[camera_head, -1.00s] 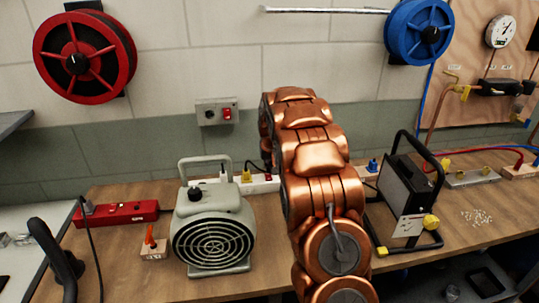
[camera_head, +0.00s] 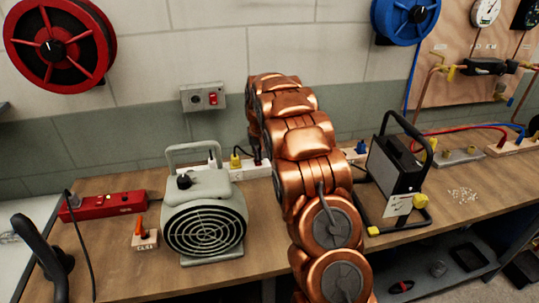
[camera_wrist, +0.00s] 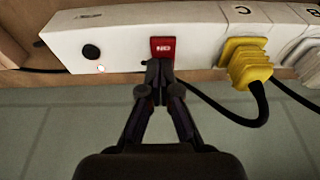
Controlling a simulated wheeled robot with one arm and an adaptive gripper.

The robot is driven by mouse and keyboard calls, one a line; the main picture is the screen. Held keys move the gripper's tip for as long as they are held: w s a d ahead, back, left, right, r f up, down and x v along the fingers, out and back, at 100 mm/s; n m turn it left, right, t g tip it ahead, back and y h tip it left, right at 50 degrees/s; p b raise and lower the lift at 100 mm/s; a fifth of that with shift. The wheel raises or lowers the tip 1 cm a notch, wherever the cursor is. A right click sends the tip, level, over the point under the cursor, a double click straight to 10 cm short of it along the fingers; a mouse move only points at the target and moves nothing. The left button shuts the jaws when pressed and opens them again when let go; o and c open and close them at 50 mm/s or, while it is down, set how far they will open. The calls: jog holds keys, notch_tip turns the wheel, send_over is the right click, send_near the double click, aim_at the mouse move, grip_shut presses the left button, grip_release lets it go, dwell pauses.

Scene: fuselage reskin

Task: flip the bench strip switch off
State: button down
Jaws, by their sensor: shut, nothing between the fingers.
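The white bench strip (camera_head: 248,171) lies along the back of the bench against the wall, partly hidden by my copper arm. In the wrist view the strip (camera_wrist: 130,39) fills the top, with a red switch (camera_wrist: 162,46) marked in white letters, a black round knob (camera_wrist: 91,52) and a small lit lamp. My gripper (camera_wrist: 158,66) is shut and empty, its fingertips at the lower edge of the red switch. I cannot tell whether they touch it. In the head view my gripper is mostly hidden behind the arm.
A yellow plug (camera_wrist: 248,63) with a black cable sits in the strip beside the switch. A grey fan heater (camera_head: 205,222) stands left of my arm, and a black work lamp (camera_head: 395,170) stands right. A wall box (camera_head: 204,97) with a red switch is above.

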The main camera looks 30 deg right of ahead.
jog(key=shift+s+f, duration=0.1)
jog(key=shift+f, duration=0.15)
jog(key=shift+a+f, duration=0.1)
jog(key=shift+s, duration=0.1)
jog(key=shift+s+a+f, duration=0.1)
jog(key=shift+s+a+f+b, duration=0.1)
jog(key=shift+s+a+b, duration=0.1)
jog(key=shift+s+b, duration=0.4)
jog(key=shift+s, duration=0.1)
jog(key=b+v, duration=0.2)
jog(key=v, duration=1.2)
jog(key=shift+r+b, duration=0.3)
jog(key=shift+b, duration=0.05)
